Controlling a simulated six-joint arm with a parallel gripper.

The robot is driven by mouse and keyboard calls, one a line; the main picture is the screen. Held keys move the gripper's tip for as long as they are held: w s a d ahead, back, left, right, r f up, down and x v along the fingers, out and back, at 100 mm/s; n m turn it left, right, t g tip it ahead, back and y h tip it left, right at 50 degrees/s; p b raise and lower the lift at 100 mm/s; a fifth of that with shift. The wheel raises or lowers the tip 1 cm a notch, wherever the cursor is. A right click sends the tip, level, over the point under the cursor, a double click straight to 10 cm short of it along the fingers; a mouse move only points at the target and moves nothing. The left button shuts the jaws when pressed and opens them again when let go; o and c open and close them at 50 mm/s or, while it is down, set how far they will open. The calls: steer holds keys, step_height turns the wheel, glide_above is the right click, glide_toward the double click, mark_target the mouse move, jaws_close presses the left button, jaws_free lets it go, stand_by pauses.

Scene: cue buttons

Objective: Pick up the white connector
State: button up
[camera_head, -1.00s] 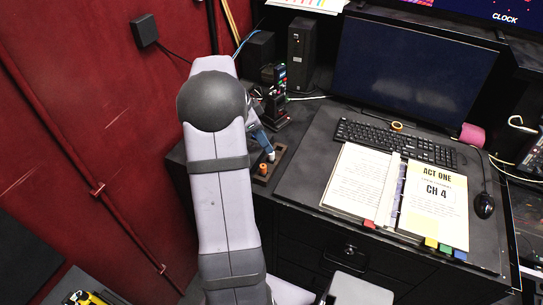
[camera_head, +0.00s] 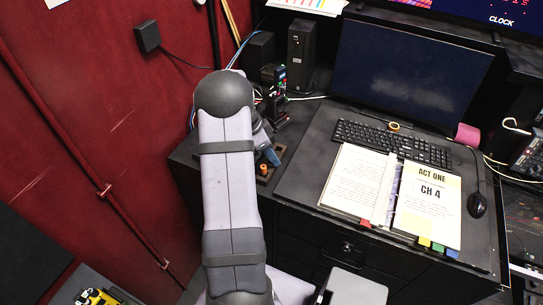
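I cannot make out the white connector in this view. A thin white cable (camera_head: 308,98) runs along the back of the desk beside the dark upright device. My gripper (camera_head: 272,156) is mostly hidden behind my grey arm; a blue part of it shows over a small brown board at the desk's left end. An orange peg (camera_head: 263,169) stands on that brown board (camera_head: 281,150), just below the gripper. I cannot see whether the fingers are open or shut, or whether they hold anything.
A dark upright device (camera_head: 274,92) with small coloured lights stands just behind the gripper. A black box (camera_head: 301,50), monitor (camera_head: 412,72), keyboard (camera_head: 392,143), open binder (camera_head: 392,198) and mouse (camera_head: 477,204) fill the desk to the right. The red wall (camera_head: 80,120) is close on the left.

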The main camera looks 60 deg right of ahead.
steer(key=shift+f, duration=0.2)
steer(key=shift+c, duration=0.7)
jaws_close()
steer(key=shift+d+r, duration=0.1)
step_height(320, 180, up, 9)
steer(key=b, duration=0.3)
steer(key=shift+r+b, duration=0.3)
steer(key=shift+r, duration=0.15)
steer(key=shift+r, duration=0.1)
